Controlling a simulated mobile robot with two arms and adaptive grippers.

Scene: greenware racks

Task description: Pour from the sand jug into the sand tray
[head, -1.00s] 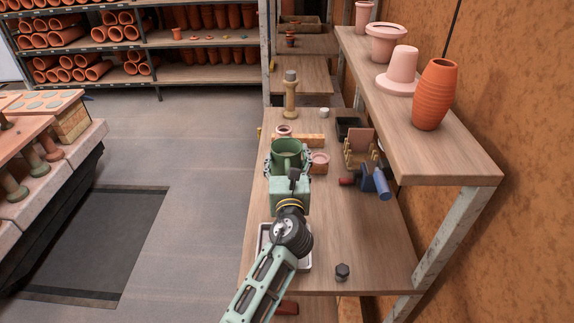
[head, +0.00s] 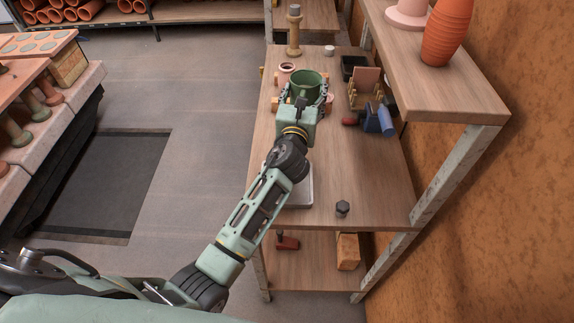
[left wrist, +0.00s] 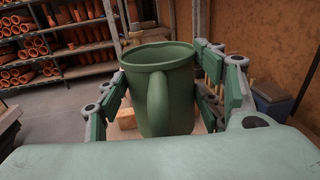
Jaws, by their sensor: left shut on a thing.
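The sand jug is a green mug-like vessel with a handle (head: 306,87), upright at the far part of the workbench. It fills the middle of the left wrist view (left wrist: 160,88), its handle toward the camera. My left gripper (head: 304,93) is shut on the jug, with a finger on each side of it. I cannot tell whether the jug touches the bench. The sand tray is a pale shallow tray (head: 303,198) on the bench nearer to me, mostly hidden under my left forearm. The jug's contents are not clear. My right gripper is not in view.
A tall tan post (head: 294,35), a small ring-shaped pot (head: 287,67) and a wooden holder (head: 364,92) stand around the jug. A blue cylinder tool (head: 385,119) is to the right. A dark bolt (head: 343,208) lies at the front. An upper shelf (head: 440,90) overhangs the right side.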

